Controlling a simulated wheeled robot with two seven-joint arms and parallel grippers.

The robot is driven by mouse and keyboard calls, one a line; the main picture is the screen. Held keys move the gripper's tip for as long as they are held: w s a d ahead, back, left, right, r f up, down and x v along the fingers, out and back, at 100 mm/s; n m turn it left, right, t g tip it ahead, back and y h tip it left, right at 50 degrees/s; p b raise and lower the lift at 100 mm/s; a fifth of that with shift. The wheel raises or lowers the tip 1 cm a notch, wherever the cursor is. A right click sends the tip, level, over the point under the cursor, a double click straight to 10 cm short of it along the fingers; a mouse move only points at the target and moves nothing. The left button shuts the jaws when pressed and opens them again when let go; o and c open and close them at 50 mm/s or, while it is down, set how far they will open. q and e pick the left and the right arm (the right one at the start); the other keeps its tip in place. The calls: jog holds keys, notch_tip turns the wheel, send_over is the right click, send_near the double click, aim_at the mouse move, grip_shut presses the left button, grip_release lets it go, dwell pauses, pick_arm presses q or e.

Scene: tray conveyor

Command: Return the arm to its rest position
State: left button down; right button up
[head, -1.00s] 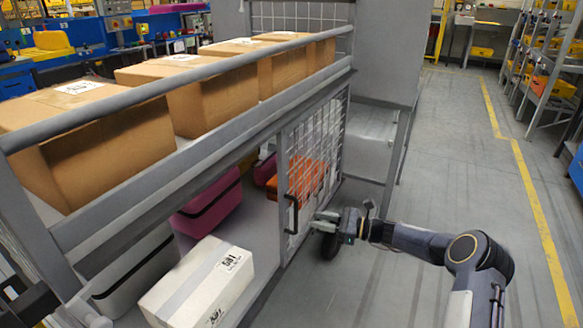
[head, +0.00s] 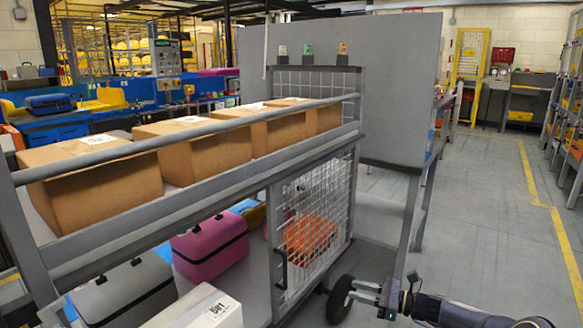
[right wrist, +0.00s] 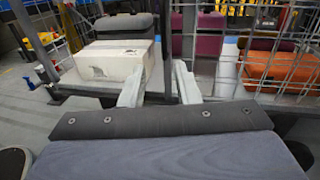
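My right arm comes in from the lower right in the head view. Its gripper (head: 362,291) is low in front of the cart, beside a black wheel and right of the mesh door (head: 318,215). In the right wrist view the two pale fingers of the right gripper (right wrist: 158,78) stand apart with nothing held between them. Beyond them are the cart's frame, a white box (right wrist: 108,62) and an orange bag (right wrist: 270,65) behind mesh. The gripper touches nothing that I can make out. My left gripper is not in view.
The cart's upper shelf (head: 215,180) carries several cardboard boxes (head: 90,185). A pink case (head: 210,248), a grey case (head: 125,290) and a white box (head: 205,310) are on the lower level. A grey panel (head: 400,80) stands behind. The floor to the right (head: 490,200) is clear.

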jog(key=s+a+r+n+g+h+p, duration=0.25)
jog(key=s+r+n+p, duration=0.25)
jog(key=s+r, duration=0.5)
jog(key=s+a+r+n+g+h+p, duration=0.1)
jog(key=s+r+n+g+h+p, duration=0.3)
jog(key=r, duration=1)
jog(key=s+d+r+n+t+h+p, duration=0.1)
jog(key=s+r+n+h+p, duration=0.1)
jog(key=s, duration=0.7)
jog(key=s+d+r+n+t+h+p, duration=0.2)
jog(key=s+r+n+p, duration=0.3)
jog(key=s+p, duration=0.3)
jog(key=s+d+r+n+t+h+p, duration=0.1)
jog(key=s+r+n+t+h+p, duration=0.1)
jog(key=s, duration=1)
jog(key=r+n+p, duration=0.1)
jog(key=n+p, duration=0.1)
jog(key=p, duration=0.1)
jog(key=shift+d+r+n, duration=0.15)
jog(key=shift+d+n, duration=0.05)
jog(key=shift+n, duration=0.2)
